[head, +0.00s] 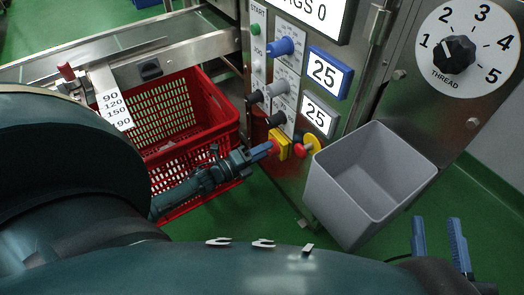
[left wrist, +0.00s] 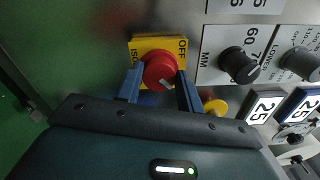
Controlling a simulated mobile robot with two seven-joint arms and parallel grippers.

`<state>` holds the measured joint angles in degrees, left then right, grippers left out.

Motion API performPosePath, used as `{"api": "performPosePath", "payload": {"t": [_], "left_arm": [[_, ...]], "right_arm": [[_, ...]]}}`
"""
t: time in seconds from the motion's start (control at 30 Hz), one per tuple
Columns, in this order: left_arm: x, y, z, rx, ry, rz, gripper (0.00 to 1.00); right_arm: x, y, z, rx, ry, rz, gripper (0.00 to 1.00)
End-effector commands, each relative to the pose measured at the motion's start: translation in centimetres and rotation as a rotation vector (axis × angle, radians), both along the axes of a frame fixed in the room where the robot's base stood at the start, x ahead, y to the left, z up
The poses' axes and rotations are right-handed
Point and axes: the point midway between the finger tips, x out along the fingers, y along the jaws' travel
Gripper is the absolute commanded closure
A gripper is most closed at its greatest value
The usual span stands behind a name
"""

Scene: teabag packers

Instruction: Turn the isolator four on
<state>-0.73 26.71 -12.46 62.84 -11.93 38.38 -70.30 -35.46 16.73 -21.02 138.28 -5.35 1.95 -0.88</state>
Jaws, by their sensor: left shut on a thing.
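The isolator is a red rotary knob (left wrist: 160,72) on a yellow plate (left wrist: 146,43) with "OFF" and a partly hidden "ISO..." label. A pale mark shows on the knob's face. In the head view the yellow plate (head: 283,137) is low on the machine's front panel. No number four is legible on it. My left gripper (head: 264,150) has its blue fingers on either side of the knob and is shut on it, as the left wrist view (left wrist: 158,86) shows. My right gripper (head: 439,242) is open and empty at the lower right.
A red and yellow button (head: 304,148) sits right beside the isolator. Black, grey and blue knobs (head: 283,47) are above it. A grey bin (head: 405,150) stands to the right. A red crate (head: 225,125) is left, close to my left arm.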

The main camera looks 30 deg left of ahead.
Motion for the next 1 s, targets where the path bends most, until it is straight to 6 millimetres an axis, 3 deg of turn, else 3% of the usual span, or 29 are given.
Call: {"api": "performPosePath", "payload": {"t": [0.23,0.27,0.53,0.83,1.0], "left_arm": [[-0.1,0.0,-0.1,0.005,0.001,-0.001,0.86],[-0.1,0.0,-0.1,0.005,0.001,-0.001,0.62],[0.0,0.0,0.0,0.002,0.0,-0.001,0.41],[-0.4,0.2,0.0,0.002,0.002,0.0,0.41],[-2.8,1.1,0.1,0.002,0.005,0.0,0.41]], "right_arm": [[-0.1,0.0,0.0,0.0,0.001,0.001,0.64],[-0.1,0.0,0.0,0.0,0.001,0.002,0.64],[-0.2,0.0,-0.2,0.0,0.007,0.002,0.64],[-0.2,0.0,-0.1,-0.002,0.006,0.001,0.64],[-0.2,-0.1,0.5,-0.016,0.0,-0.003,0.64]]}}
